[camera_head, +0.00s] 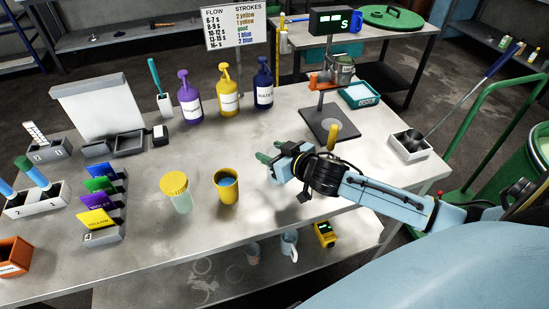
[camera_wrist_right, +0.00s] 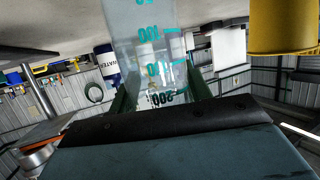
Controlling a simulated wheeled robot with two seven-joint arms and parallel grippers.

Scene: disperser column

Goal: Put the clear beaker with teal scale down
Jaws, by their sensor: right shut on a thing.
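The clear beaker with teal scale (camera_wrist_right: 150,50) shows large in the right wrist view, between the green fingers of my right gripper (camera_wrist_right: 162,98), which is shut on it. In the head view my right gripper (camera_head: 268,167) is over the middle of the grey table (camera_head: 300,210). The beaker is hard to make out there against the tabletop, and I cannot tell whether its base touches the table. My left gripper is not in view.
A yellow cup (camera_head: 227,188) stands left of the gripper, beside a yellow-lidded jar (camera_head: 180,194). Pump bottles (camera_head: 228,95) stand at the back. A stand with a dark base (camera_head: 322,122) is behind the gripper. The tabletop in front of the gripper is clear.

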